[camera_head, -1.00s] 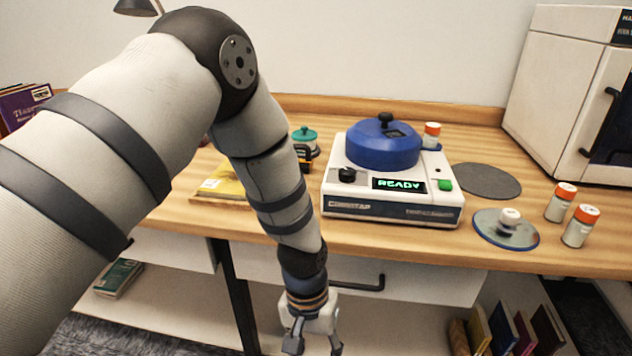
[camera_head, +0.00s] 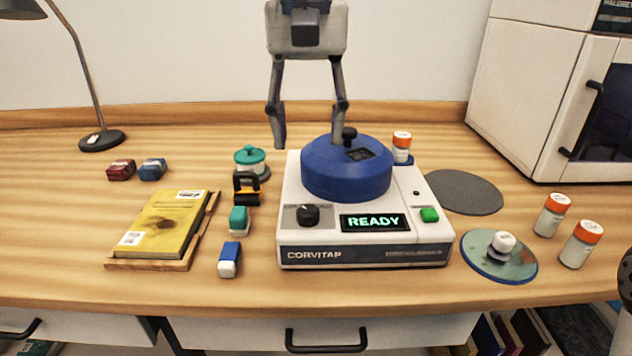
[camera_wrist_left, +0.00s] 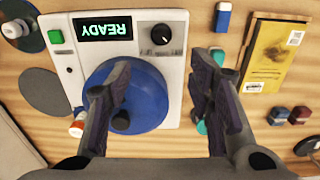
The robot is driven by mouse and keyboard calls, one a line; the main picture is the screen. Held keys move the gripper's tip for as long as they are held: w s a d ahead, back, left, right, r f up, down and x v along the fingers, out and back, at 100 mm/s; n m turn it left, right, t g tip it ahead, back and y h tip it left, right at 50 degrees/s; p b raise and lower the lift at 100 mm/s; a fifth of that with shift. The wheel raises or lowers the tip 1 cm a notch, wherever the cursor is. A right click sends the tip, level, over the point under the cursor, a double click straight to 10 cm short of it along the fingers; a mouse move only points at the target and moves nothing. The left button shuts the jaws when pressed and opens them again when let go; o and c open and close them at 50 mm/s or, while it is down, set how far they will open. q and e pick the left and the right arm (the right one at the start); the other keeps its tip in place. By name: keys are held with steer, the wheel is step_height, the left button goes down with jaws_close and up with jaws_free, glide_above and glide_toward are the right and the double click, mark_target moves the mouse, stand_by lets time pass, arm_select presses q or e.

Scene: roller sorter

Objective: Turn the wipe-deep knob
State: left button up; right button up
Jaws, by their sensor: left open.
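The white Corvitap machine (camera_head: 365,256) stands on the desk, its display reading READY. Its black knob (camera_head: 308,215) sits on a grey plate at the left of the front panel; the plate's label is too small to read. The knob also shows in the left wrist view (camera_wrist_left: 161,34). My left gripper (camera_head: 309,138) hangs from the top of the head view, fingers down, spread and empty. It appears above and behind the knob, near the blue lid (camera_head: 347,182), and touches nothing that I can see. In the left wrist view its fingers (camera_wrist_left: 162,98) are wide apart.
Left of the machine lie a blue eraser-like block (camera_head: 229,260), a teal block (camera_head: 239,221), a black-and-orange item (camera_head: 246,188) and a yellow book (camera_head: 165,225) on a wooden tray. Right are a green button (camera_head: 429,215), a round plate (camera_head: 480,262) and orange-capped jars (camera_head: 550,215).

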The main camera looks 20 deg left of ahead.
mark_target(308, 210)
arm_select(q)
steer(key=f, duration=0.7)
steer(key=s+f, duration=0.1)
steer(key=f, duration=0.3)
steer(key=shift+f, duration=0.35)
jaws_close()
